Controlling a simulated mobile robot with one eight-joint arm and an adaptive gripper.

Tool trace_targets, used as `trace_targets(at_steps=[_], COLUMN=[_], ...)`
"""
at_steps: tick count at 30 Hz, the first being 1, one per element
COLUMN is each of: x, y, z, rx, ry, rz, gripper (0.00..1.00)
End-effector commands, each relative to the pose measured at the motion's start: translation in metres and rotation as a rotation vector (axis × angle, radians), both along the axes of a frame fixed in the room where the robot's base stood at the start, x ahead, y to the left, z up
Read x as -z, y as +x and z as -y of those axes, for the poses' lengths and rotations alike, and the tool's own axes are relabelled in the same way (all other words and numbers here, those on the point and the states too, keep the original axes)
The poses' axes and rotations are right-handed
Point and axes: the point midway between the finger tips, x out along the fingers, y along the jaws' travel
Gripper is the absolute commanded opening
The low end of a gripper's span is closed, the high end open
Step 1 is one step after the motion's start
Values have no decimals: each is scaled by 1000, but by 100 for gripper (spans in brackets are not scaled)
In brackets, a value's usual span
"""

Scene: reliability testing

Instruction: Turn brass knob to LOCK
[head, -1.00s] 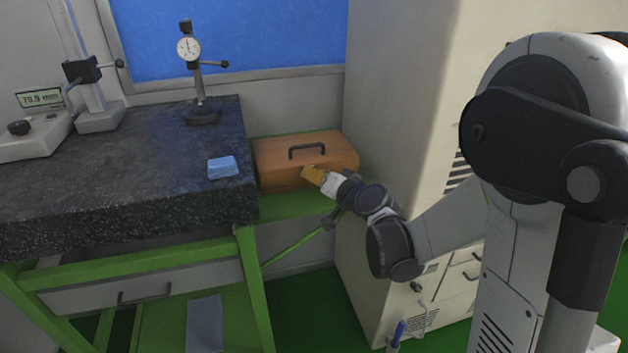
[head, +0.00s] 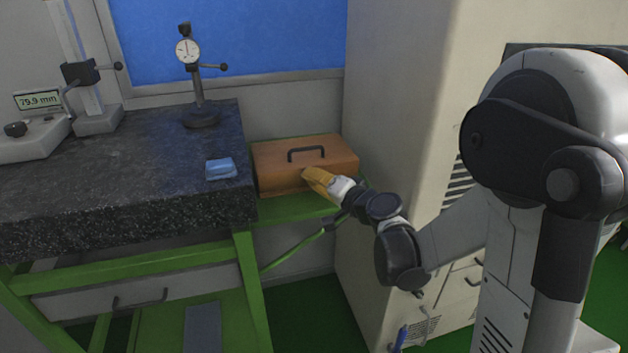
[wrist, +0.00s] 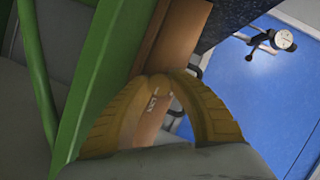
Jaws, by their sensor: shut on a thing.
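A brown wooden box (head: 275,165) with a black handle (head: 306,153) on its lid sits on a green ledge beside the granite table. My gripper (head: 308,175) has yellow fingers that meet at the front face of the box. In the wrist view, my gripper's ribbed fingers (wrist: 158,80) are closed together against the box's brown face (wrist: 172,38). The brass knob is hidden between the fingertips, so its angle cannot be read. Small pale lettering (wrist: 154,102) shows on the brown surface between the fingers, too small to read surely.
A granite table (head: 100,170) at left bears a blue cloth (head: 221,168), a dial gauge stand (head: 200,95) and a height gauge with a display (head: 38,100). A tall beige cabinet (head: 400,100) stands close on the right of the box. Green frame rails run below.

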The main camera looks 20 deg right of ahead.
Motion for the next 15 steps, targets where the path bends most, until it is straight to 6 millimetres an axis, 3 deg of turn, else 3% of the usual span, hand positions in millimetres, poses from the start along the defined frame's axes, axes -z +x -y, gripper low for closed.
trace_targets(at_steps=[2, 3, 5, 6, 15], x=[1, 1, 1, 0, 0], y=[0, 0, 0, 0, -2], z=[-1, -1, -1, -1, 0], rx=[-3, -3, -3, -3, -1], ry=[-1, -1, -1, -1, -1], rz=[-1, -1, -1, -1, 0], gripper=[0, 26, 44, 48, 48])
